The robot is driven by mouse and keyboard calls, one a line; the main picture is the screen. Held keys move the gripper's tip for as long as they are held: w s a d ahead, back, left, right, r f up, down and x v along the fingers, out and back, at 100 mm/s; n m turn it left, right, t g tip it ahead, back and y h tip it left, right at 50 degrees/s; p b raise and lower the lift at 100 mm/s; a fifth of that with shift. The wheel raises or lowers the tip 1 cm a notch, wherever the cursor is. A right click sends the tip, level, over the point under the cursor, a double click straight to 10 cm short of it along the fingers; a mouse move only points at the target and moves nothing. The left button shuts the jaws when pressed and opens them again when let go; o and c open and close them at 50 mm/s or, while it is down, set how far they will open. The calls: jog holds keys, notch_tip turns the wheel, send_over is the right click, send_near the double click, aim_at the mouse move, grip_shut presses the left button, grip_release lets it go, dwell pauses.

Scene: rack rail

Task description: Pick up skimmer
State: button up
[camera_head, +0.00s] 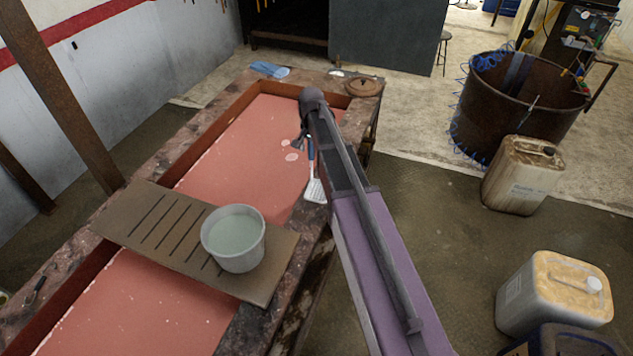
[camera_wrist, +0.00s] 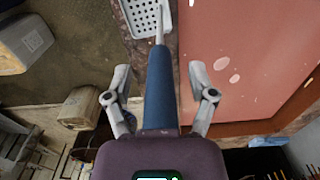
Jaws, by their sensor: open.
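The skimmer (camera_head: 315,190) has a white slotted head and a blue handle, and lies on the right rim of the long trough. In the wrist view, its blue handle (camera_wrist: 161,88) runs up the middle and its white head (camera_wrist: 149,17) is at the top. My gripper (camera_wrist: 160,70) is open, with one finger on each side of the handle in the picture. I cannot tell whether the handle is at finger depth. In the head view, my gripper (camera_head: 301,142) is mostly hidden by my arm, which also covers part of the rim.
The trough (camera_head: 263,92) holds pink liquid. A slotted board (camera_head: 150,225) spans it, bearing a bucket (camera_head: 234,238). A blue cloth (camera_head: 268,69) and a round brown lid (camera_head: 363,86) lie on the far rim. Jugs (camera_head: 525,174) (camera_head: 553,295) and a rusty barrel (camera_head: 515,105) stand right.

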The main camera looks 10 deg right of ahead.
dwell(0.4)
grip_shut()
jog(key=shift+r, duration=0.25)
notch_tip(320, 180, up, 3)
jog(key=p, duration=0.3)
jog(key=s+d+p, duration=0.1)
jog(key=s+d, duration=0.2)
jog(key=s, duration=0.4)
jog(key=s+d+r+p, duration=0.1)
jog(key=s+d, duration=0.2)
jog(key=s, duration=0.4)
jog(key=shift+s+r, duration=0.3)
jog(key=shift+s, duration=0.1)
jog(key=shift+d, duration=0.1)
